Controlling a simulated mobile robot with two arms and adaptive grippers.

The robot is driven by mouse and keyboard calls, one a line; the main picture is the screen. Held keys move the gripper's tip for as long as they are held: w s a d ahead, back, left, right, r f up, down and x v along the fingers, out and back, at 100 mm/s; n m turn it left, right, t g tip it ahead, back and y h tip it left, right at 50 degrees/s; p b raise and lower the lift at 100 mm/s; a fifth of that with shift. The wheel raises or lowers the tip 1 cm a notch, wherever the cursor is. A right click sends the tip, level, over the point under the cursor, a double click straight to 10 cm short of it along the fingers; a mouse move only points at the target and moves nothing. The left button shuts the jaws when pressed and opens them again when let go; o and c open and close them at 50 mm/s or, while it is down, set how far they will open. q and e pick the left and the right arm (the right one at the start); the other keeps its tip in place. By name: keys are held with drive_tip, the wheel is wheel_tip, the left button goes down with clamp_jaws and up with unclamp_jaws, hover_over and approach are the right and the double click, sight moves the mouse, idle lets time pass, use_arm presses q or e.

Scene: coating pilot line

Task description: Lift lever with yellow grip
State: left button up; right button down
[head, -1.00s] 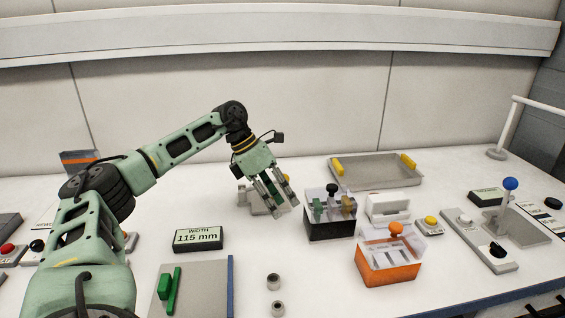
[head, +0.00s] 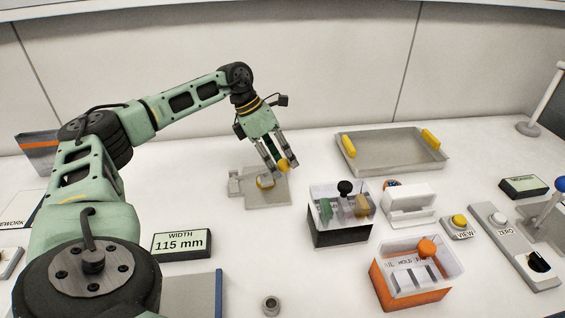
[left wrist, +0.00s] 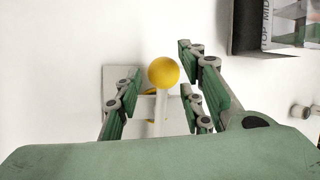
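The lever has a round yellow grip (head: 284,165) and stands on a grey base plate (head: 274,198) with another yellow part low on it. In the left wrist view, the yellow grip (left wrist: 163,71) tops a pale stem (left wrist: 161,112) between the fingers. My left gripper (head: 278,158) is open at the lever, its fingertips close to the grip. In the left wrist view, the left gripper (left wrist: 160,92) has its fingers apart, with gaps on both sides of the stem. My right gripper is not in view.
A grey tray with yellow handles (head: 392,166) lies behind right. A black-based clear box (head: 340,236) stands close to the right of the lever, and an orange-based box (head: 412,294) lies nearer. A "115 mm" display (head: 181,245) is at front left. A white wall is behind.

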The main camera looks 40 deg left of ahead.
use_arm(q)
drive_tip(key=shift+x, duration=1.15)
drive_tip(key=shift+w+a, duration=0.1)
drive_tip(key=c, duration=0.8)
clamp_jaws()
drive_tip(key=shift+a, duration=0.1)
